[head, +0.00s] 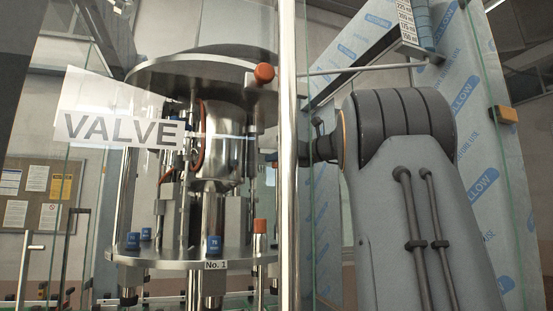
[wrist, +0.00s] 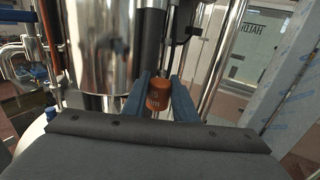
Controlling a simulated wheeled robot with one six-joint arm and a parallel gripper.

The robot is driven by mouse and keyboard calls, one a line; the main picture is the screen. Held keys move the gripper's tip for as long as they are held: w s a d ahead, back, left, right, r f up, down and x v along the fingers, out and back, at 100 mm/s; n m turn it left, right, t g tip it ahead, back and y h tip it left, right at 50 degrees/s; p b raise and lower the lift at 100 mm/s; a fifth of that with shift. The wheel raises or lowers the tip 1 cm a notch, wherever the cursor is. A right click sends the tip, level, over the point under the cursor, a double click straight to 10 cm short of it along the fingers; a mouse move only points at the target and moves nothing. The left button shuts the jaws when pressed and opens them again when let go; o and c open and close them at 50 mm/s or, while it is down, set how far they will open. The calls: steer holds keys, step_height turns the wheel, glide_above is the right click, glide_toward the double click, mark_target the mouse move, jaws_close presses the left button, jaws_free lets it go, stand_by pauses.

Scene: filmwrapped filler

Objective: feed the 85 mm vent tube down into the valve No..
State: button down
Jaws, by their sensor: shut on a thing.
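In the wrist view, my gripper (wrist: 160,100) has its two blue-grey fingers closed on an orange-topped tube (wrist: 158,94). Small print shows on its top; I cannot read it. Its lower part is hidden by the fingers and my gripper body. In the head view, the valve (head: 225,150) is a tall steel machine between a round top plate and a lower plate (head: 180,256) labelled "No. 1" (head: 215,265). My gripper is mostly hidden there behind the upright post. An orange-topped piece (head: 260,227) stands at the lower plate's right side. The tube's seat is not clearly visible.
Blue caps (head: 214,244) stand on the lower plate. An orange knob (head: 264,73) is near the top plate. A bright post (head: 289,150) and glass panes stand in front. A "VALVE" sign (head: 122,128) hangs left. A film-wrapped panel (head: 490,150) rises at right.

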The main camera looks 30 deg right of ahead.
steer(key=shift+f+b, duration=5.4)
steer(key=shift+f, duration=1.7)
steer(key=shift+f+b, duration=3.35)
steer(key=shift+f, duration=1.5)
steer(key=shift+f, duration=0.4)
steer(key=c, duration=1.4)
jaws_free()
steer(key=shift+o, duration=0.2)
steer(key=b+v, duration=0.2)
steer(key=v, duration=0.5)
steer(key=shift+s, duration=0.4)
